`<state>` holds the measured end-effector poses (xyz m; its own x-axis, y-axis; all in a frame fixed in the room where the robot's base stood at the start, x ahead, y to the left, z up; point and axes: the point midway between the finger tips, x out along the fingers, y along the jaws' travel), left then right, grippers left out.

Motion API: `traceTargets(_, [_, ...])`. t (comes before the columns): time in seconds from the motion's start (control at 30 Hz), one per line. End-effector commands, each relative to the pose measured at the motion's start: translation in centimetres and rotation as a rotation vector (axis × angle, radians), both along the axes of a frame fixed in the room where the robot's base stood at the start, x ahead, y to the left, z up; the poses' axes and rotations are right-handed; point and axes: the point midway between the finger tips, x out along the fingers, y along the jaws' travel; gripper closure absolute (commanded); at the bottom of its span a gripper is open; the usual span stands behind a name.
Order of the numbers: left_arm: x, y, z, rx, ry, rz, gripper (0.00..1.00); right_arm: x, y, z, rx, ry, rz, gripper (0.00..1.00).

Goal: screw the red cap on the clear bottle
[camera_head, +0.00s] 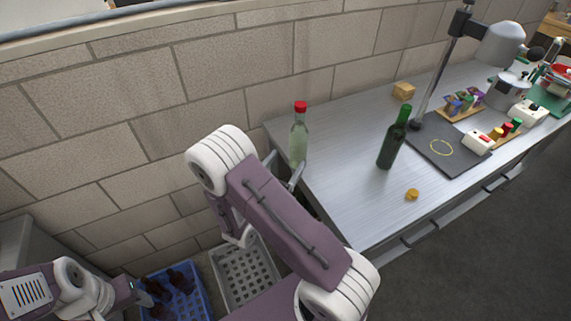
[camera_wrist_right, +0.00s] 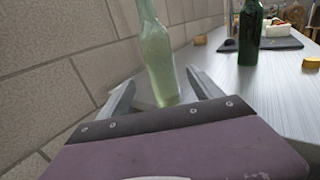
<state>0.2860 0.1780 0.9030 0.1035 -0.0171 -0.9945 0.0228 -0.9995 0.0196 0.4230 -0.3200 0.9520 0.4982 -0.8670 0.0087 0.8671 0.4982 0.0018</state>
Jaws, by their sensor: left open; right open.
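The clear bottle (camera_head: 299,140), pale green, stands upright near the left end of the metal worktop. The red cap (camera_head: 300,107) sits on top of its neck; I cannot tell how tightly. My right gripper (camera_head: 284,168) is open around the lower part of the bottle. In the right wrist view the bottle (camera_wrist_right: 158,65) stands between the two spread fingers of this gripper (camera_wrist_right: 160,94), with gaps beside it; its top is out of frame. My left gripper (camera_head: 140,292) is open and low at the left, beside the blue crate, far from the bottle.
A black mat (camera_head: 430,155) and stand lie beyond. Below are a blue crate (camera_head: 205,306) with dark bottles and a grey crate (camera_head: 222,270). A block wall (camera_head: 225,65) runs behind.

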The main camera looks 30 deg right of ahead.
Motion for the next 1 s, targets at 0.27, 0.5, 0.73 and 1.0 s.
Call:
traceTargets(0.27, [0.0, 0.0, 0.0, 0.000, 0.000, 0.000, 0.45, -0.2, 0.3, 0.0, 0.000, 0.000, 0.000, 0.25])
traceTargets(0.5, [0.0, 0.0, 0.0, 0.000, 0.000, 0.000, 0.45, -1.6, -0.9, 0.2, 0.036, -0.006, -0.078, 0.25])
traceTargets(0.73, [0.0, 0.0, 0.0, 0.000, 0.000, 0.000, 0.45, -15.4, -3.1, -2.3, 0.492, -0.141, -0.732, 0.25])
traceTargets(1.0, [0.0, 0.0, 0.0, 0.000, 0.000, 0.000, 0.45, -18.7, 9.9, -6.8, 1.331, -0.644, -1.376, 0.25])
